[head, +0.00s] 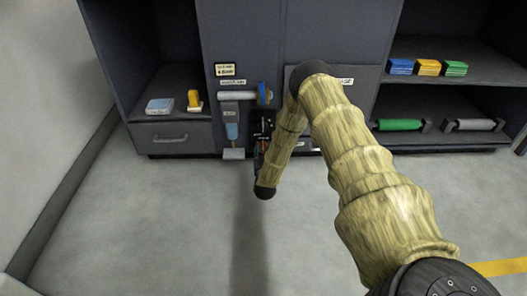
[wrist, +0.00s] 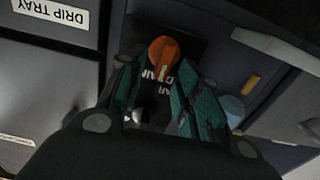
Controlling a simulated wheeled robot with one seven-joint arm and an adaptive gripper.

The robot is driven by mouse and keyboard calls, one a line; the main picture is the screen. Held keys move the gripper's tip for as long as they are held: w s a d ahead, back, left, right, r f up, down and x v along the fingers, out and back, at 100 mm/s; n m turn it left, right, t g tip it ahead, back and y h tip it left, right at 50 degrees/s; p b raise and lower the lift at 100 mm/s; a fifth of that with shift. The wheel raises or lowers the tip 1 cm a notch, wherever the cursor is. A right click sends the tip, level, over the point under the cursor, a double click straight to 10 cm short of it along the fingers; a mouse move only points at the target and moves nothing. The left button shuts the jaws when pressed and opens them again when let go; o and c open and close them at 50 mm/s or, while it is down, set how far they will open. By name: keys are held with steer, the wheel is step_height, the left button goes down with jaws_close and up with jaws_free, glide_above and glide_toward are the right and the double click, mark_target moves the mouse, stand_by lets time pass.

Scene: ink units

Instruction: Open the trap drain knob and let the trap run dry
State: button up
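The orange round knob (wrist: 163,52) with a pale pointer line shows in the wrist view, on a dark panel above upside-down lettering that seems to read "TRAP DRAIN". My gripper (wrist: 157,75) is open, its green-padded fingers on either side of the view, with the knob ahead between the tips. I cannot tell whether either pad touches it. In the head view my gripper (head: 263,140) is at the cabinet front, and my arm hides much there. The trap (head: 232,131), a bluish clear cup under a grey body, hangs just left of it.
A blue-ended white cylinder (head: 238,95) juts out above the trap. A small pale tray (head: 233,154) sits below it. Shelves at right hold ink boxes (head: 428,67) and a green roller (head: 399,124). The floor in front is clear.

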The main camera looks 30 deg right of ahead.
steer(key=shift+c, duration=0.2)
jaws_close()
